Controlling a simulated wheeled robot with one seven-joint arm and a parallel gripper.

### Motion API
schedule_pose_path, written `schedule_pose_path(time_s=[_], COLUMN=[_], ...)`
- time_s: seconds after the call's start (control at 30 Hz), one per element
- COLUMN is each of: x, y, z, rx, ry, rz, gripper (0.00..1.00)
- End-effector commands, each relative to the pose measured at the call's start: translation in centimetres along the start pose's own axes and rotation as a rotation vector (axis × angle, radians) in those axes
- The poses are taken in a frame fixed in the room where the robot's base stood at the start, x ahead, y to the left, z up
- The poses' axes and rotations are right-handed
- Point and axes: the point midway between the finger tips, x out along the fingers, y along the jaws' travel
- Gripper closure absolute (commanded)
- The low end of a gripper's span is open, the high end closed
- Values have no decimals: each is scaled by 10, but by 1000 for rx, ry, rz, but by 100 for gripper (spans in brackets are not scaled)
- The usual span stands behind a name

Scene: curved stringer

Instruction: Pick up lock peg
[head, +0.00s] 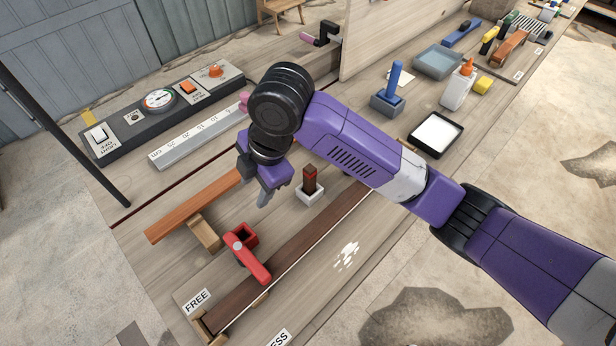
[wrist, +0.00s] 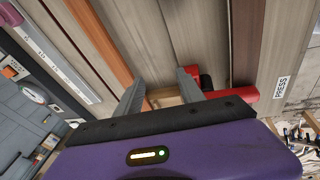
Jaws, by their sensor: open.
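A dark brown peg with red markings (head: 310,178) stands upright in a small white block (head: 310,194) on the bench; it looks like the lock peg, though no label shows this. I cannot make it out in the wrist view. My gripper (head: 263,196) is to the left of the peg in the head view, apart from it and pointing down. In the wrist view my gripper (wrist: 160,88) has its two fingers spread with nothing held between them. A tan wooden block (wrist: 166,95) shows beyond the fingers.
A red clamp-like piece (head: 246,255) lies near the tan block (head: 205,233) and an orange-brown wooden strip (head: 192,208). A long dark strip (head: 290,250) runs along the bench beside the white block. A blue handled tool (head: 390,90), black tray (head: 436,134) and glue bottle (head: 458,87) stand further back.

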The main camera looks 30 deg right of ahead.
Motion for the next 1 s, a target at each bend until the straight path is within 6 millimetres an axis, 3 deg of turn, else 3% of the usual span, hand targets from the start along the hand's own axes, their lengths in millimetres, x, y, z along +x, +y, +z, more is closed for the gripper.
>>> schedule_pose_path(time_s=[0.03,0.1,0.2,0.3,0.47,1.0], x=[-10,-21,-35,-44,-41,17], y=[-1,-7,-14,-19,-23,-35], z=[24,53,82,98,107,129], rx=[-33,-72,-108,-126,-132,-131], ry=[-72,-156,-241,-286,-303,-302], rz=[-41,-105,-178,-221,-242,-239], gripper=[55,55,55,55,55,55])
